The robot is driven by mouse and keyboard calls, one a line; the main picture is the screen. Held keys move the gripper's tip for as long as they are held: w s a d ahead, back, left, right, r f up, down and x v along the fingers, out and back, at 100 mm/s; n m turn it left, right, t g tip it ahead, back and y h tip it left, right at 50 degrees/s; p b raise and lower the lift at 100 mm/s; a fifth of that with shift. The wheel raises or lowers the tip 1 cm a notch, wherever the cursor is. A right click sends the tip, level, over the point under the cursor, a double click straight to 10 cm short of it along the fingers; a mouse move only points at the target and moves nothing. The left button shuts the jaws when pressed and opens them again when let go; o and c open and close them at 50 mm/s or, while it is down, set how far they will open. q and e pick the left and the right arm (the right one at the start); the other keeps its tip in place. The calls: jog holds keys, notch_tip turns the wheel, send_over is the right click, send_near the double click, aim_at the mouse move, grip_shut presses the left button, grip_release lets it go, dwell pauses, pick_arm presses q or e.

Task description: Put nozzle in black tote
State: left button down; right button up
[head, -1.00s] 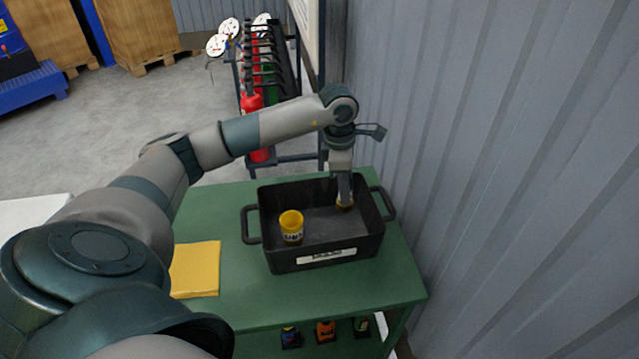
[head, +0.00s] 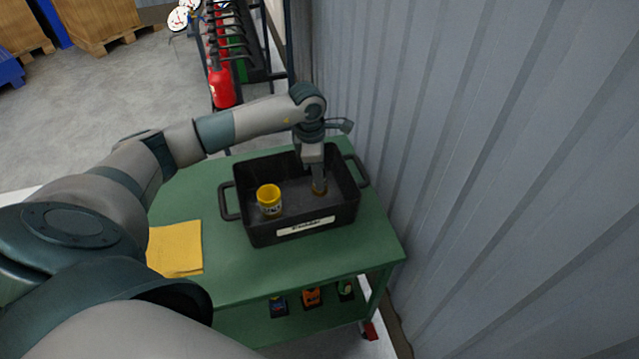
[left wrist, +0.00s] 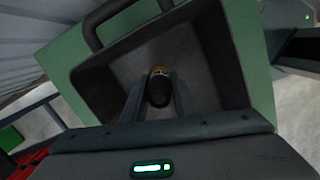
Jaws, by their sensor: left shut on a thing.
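The black tote (head: 257,237) stands on the green cart, with a white label on its front wall. My left gripper (head: 319,188) reaches down inside the tote's right half and is shut on the nozzle (head: 320,191), whose brass-coloured end shows low between the fingers. In the left wrist view the nozzle (left wrist: 158,86) shows as a dark round piece with a brass-coloured band, between the two fingertips (left wrist: 158,95). The tote (left wrist: 215,45) surrounds it there. I cannot tell whether the nozzle touches the tote floor. My right gripper is not in view.
A yellow cup-like container (head: 269,200) stands in the tote's left half. A yellow cloth (head: 175,248) lies on the green cart top (head: 228,270) at left. A grey corrugated wall (head: 480,180) rises close on the right. Red extinguishers (head: 221,85) stand on a rack behind.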

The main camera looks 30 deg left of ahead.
pick_arm(q)
jog(key=shift+f, duration=0.2)
notch_tip(320, 180, down, 3)
jog(key=shift+r+p, duration=0.15)
jog(key=shift+p, duration=0.5)
jog(key=shift+f, duration=0.25)
jog(key=shift+f, duration=0.15)
jog(key=c, duration=1.4)
grip_release()
